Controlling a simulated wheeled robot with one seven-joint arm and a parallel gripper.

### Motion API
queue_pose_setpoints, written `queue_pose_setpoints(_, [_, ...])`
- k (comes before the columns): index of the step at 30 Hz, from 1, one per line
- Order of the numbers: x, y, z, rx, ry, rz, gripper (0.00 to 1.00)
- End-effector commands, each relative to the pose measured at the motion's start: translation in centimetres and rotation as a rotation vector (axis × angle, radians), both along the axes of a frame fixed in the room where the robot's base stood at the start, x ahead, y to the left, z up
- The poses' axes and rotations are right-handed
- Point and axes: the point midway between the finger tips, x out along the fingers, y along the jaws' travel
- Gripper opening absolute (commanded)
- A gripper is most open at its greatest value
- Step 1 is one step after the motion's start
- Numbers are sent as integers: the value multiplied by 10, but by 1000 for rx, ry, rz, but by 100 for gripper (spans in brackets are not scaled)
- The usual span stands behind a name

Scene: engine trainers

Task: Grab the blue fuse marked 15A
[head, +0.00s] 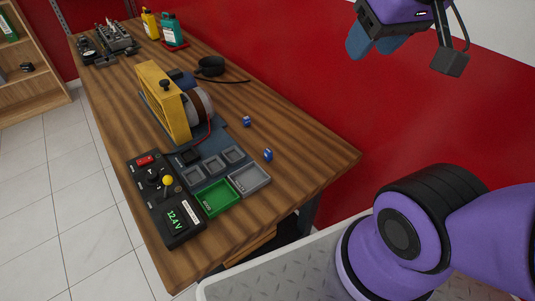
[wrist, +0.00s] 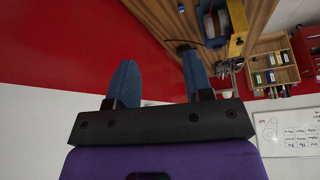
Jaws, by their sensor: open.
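Two small blue fuses lie apart on the wooden table, to the right of the yellow engine trainer. One fuse (head: 247,121) is farther back and the other fuse (head: 268,154) is nearer the table's right edge. Their markings are too small to read, so I cannot tell which is 15A. My gripper (head: 372,43) is high at the upper right, in front of the red wall and well away from both fuses. In the wrist view my gripper (wrist: 160,80) has its two blue fingers spread with nothing between them.
The yellow trainer (head: 163,100) stands on the wooden table (head: 315,150). A black tester (head: 167,205), a green tray (head: 201,201) and a grey tray (head: 262,182) sit at the near end. Bottles and an engine part are at the far end. Bare wood surrounds the fuses.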

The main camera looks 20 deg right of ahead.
Motion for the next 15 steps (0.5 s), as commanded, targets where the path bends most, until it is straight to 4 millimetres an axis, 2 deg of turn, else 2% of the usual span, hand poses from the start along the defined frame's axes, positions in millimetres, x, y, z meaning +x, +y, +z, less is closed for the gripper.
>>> queue_pose_setpoints(6, [0,0,0,0,0,0,47])
queue_pose_setpoints(7, [0,0,0,0,0,0,51])
queue_pose_setpoints(10, [3,0,-1,-1,4,2,51])
queue_pose_setpoints(15, [25,2,-9,-11,38,15,51])
